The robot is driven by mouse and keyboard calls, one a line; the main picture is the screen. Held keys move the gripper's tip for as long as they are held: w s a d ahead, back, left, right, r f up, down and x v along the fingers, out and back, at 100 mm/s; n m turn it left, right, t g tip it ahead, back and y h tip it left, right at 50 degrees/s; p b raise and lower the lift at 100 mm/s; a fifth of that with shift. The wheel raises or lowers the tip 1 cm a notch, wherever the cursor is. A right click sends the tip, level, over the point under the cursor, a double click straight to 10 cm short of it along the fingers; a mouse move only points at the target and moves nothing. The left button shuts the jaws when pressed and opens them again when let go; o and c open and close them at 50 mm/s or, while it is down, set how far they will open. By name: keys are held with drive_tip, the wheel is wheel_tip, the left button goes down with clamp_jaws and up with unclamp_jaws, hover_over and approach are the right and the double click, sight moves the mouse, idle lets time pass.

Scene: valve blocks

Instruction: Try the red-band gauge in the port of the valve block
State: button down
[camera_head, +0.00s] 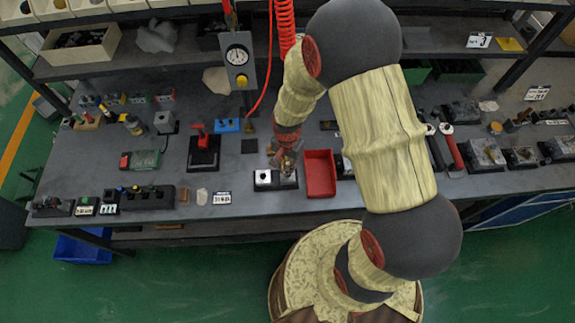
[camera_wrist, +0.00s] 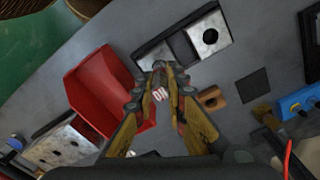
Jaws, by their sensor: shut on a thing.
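My gripper (camera_head: 287,163) is over the workbench, at the back edge of the valve block (camera_head: 265,180). In the wrist view the fingers (camera_wrist: 161,84) are closed around a small gauge (camera_wrist: 161,93) with a pale face and red marks. Its far end is dark, and much of it is hidden by the fingers. The valve block (camera_wrist: 209,36) is a pale metal block on a black base, with a round dark port near one end. The gauge appears apart from the port, toward the block's other end. I cannot tell its height above the block.
An empty-looking red bin (camera_head: 320,174) stands just right of the block; its wall (camera_wrist: 88,85) is close to the fingers in the wrist view. A small wooden block with a hole (camera_wrist: 212,98) lies on the other side. Several fixtures crowd the bench's right end.

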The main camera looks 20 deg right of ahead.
drive_tip(key=shift+f+b, duration=0.3)
drive_tip(key=shift+f, duration=0.15)
idle(0.6)
drive_tip(key=shift+r, duration=0.1)
idle(1.1)
drive_tip(key=shift+r+p, duration=2.15)
drive_tip(key=shift+r, duration=0.8)
drive_tip(key=shift+f, duration=0.1)
